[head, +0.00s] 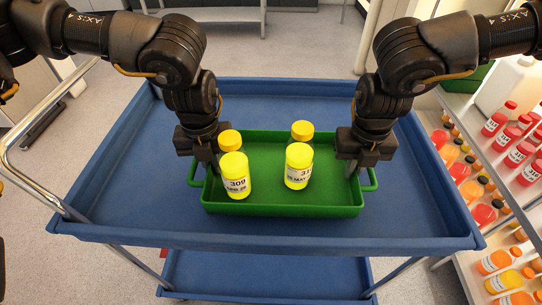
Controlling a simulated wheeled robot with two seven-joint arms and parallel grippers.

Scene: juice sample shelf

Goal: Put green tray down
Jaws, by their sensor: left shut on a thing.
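The green tray (285,210) is level on or just above the blue cart top, near its middle; I cannot tell whether it touches. My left gripper (213,166) is at the tray's left end and shut on the tray there. My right gripper (353,168) is at the tray's right end, by its handle (370,181). Its fingertips are partly hidden, so its grip is unclear.
The blue cart (420,225) has a raised rim and free room around the tray. A metal push handle (45,110) is at its left. A shelf (465,215) with many orange and red bottles stands close on the right. A lower blue shelf shows beneath the cart top.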

